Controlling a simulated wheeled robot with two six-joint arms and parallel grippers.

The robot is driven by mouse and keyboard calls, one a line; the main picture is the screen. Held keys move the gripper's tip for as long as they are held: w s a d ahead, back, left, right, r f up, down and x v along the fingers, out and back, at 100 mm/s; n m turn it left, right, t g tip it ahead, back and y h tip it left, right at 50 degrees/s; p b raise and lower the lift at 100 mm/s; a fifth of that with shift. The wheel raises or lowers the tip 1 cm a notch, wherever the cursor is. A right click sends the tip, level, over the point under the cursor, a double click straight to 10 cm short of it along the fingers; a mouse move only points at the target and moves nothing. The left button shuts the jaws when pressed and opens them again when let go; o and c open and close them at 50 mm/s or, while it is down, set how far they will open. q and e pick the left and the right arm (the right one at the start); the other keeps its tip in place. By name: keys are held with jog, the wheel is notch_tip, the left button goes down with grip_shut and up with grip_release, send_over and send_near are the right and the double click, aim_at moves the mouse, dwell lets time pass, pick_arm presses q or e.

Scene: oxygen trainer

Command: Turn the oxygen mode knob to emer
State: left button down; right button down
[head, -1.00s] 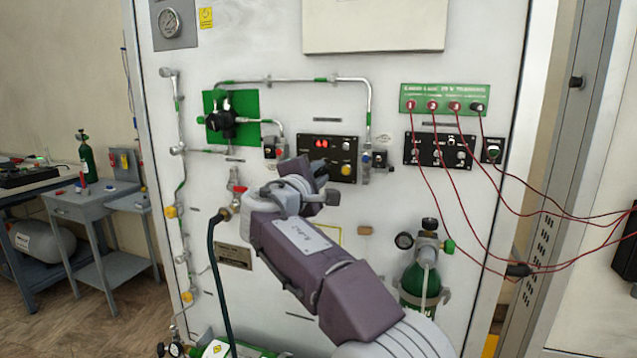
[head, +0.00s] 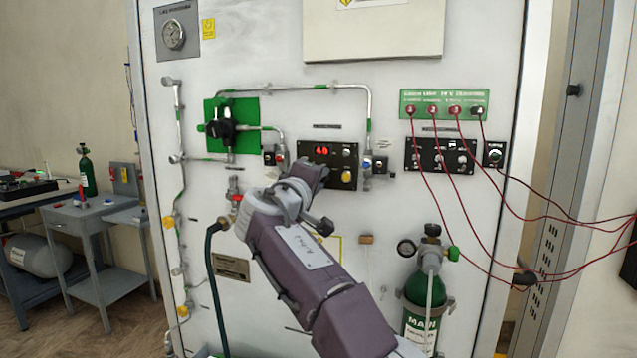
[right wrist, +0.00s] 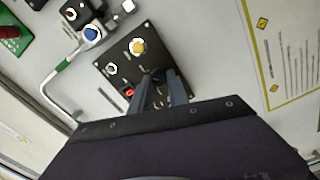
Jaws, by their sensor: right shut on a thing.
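My right gripper (head: 312,170) is at the panel's lower left and hides that part in the head view. In the right wrist view, its fingers (right wrist: 160,88) are shut on a dark knob (right wrist: 158,75), beside the red display (right wrist: 129,92) and below the yellow knob (right wrist: 137,46). The knob's markings are too small to read, so its setting cannot be told. My left gripper is not in view.
A green plate with a black regulator (head: 222,130) is left of the panel. Red leads run from a green strip (head: 445,97) on the right. A green cylinder (head: 420,290) stands at lower right, and a dark hose (head: 211,270) hangs at left.

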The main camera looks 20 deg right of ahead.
jog(key=shift+f, duration=0.1)
dwell(0.4)
jog(key=c, duration=1.3)
grip_release()
jog(key=shift+o, duration=0.2)
jog(key=b+v, duration=0.1)
jog(key=v, duration=0.8)
jog(key=shift+b, duration=0.4)
